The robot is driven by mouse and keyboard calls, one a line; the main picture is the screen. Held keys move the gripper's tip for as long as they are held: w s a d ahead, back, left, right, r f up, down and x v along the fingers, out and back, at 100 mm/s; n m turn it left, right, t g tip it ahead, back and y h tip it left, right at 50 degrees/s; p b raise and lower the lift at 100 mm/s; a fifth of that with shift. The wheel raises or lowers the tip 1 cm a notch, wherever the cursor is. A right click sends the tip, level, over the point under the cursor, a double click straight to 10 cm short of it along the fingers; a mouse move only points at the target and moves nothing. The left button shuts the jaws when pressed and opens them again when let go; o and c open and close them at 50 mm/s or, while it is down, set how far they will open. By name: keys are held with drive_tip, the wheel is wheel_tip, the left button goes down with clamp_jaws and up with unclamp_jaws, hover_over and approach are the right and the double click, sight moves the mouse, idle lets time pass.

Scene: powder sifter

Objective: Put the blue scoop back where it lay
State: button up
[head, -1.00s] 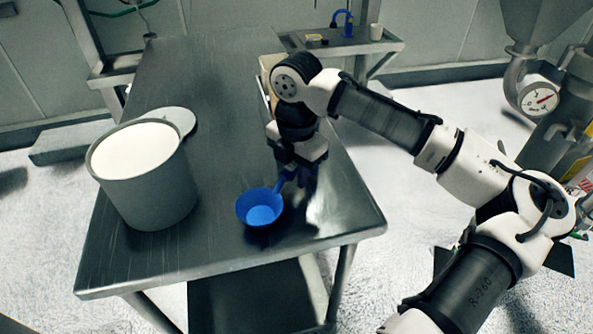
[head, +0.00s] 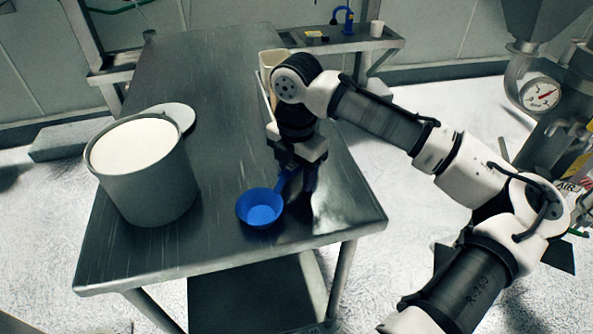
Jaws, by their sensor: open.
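The blue scoop (head: 260,209) rests on the steel table (head: 215,255), bowl facing up, near the table's front right. Its handle points up and right to my gripper (head: 299,183). My gripper points down over the table at the handle, with its fingers on either side of or close to it. The fingers are dark and partly hidden, but they are open. I cannot tell whether they touch the handle.
A grey bucket of white powder (head: 141,160) stands at the table's left, with a round lid (head: 176,117) behind it. A beige container (head: 271,65) stands partly hidden behind my arm. The table's middle and back left are clear.

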wheel_tip(320, 180, up, 14)
idle(0.5)
